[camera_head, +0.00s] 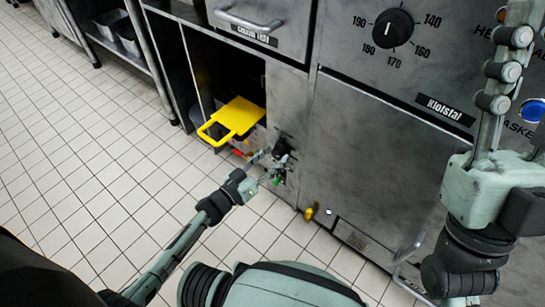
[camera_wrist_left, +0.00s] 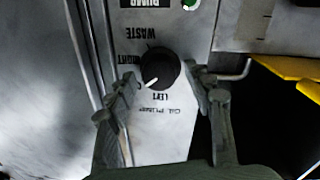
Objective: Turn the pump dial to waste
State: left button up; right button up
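The pump dial is a round black knob (camera_wrist_left: 160,69) on a light grey panel in the left wrist view. Its white pointer line aims down and left, between the word LEFT below it and a partly hidden word at its left. The word WASTE is printed above left of the knob. My left gripper (camera_wrist_left: 171,98) is open, with one finger on each side of the knob and visible gaps to it. In the head view my left gripper (camera_head: 268,168) reaches the low panel, where the dial is small and partly covered. My right gripper (camera_head: 508,72) is raised at the right, away from the dial.
A green light (camera_wrist_left: 191,4) is above the dial. A thermostat knob (camera_head: 393,28) and a blue button (camera_head: 533,110) are higher up. The tiled floor (camera_head: 80,150) at left is clear.

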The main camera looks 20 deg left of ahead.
pick_arm(q)
jog(key=c, duration=0.9)
